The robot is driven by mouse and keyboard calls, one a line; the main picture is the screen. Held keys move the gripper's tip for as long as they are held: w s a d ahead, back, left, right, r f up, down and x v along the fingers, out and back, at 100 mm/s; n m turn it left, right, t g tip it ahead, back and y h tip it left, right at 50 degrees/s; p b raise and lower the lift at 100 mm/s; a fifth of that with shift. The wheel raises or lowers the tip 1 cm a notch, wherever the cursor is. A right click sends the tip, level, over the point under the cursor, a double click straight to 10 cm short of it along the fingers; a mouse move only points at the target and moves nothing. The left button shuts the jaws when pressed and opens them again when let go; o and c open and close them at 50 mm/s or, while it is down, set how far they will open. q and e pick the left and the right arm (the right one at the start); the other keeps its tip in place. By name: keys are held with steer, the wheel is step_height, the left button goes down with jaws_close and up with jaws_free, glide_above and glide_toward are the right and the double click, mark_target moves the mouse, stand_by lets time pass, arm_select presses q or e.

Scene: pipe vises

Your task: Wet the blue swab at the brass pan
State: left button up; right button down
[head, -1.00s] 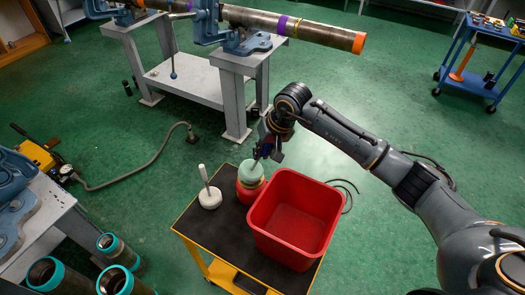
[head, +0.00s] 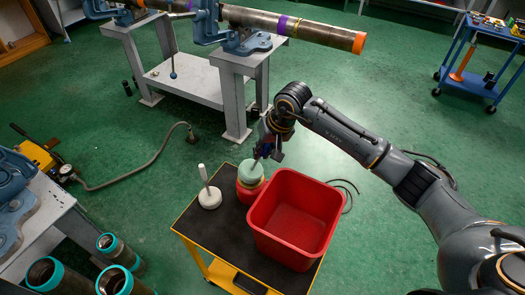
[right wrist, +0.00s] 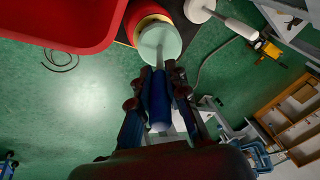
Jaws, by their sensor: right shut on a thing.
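My right gripper (head: 270,150) is shut on the blue handle of a swab, which also shows between its fingers in the right wrist view (right wrist: 159,102). The swab's broad, round, pale mint-green head (head: 250,171) is at the lower end of the handle. It is over a red can with a brass-coloured pan (head: 251,184) at its top, and covers most of the pan. The pan's yellowish rim shows beside the head in the right wrist view (right wrist: 147,22). I cannot tell whether head and pan touch. My left gripper is out of view.
A red bin (head: 294,220) stands right beside the can on the black-topped yellow cart (head: 205,232). A white swab (head: 209,197) stands upright at the cart's left. A long pipe (head: 310,29) lies in blue vises behind.

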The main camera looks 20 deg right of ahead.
steer(key=shift+f+b, duration=0.1)
steer(key=shift+b, duration=0.2)
stand_by(0.9)
stand_by(0.4)
steer(key=shift+r+p, duration=1.05)
steer(key=shift+r, duration=2.65)
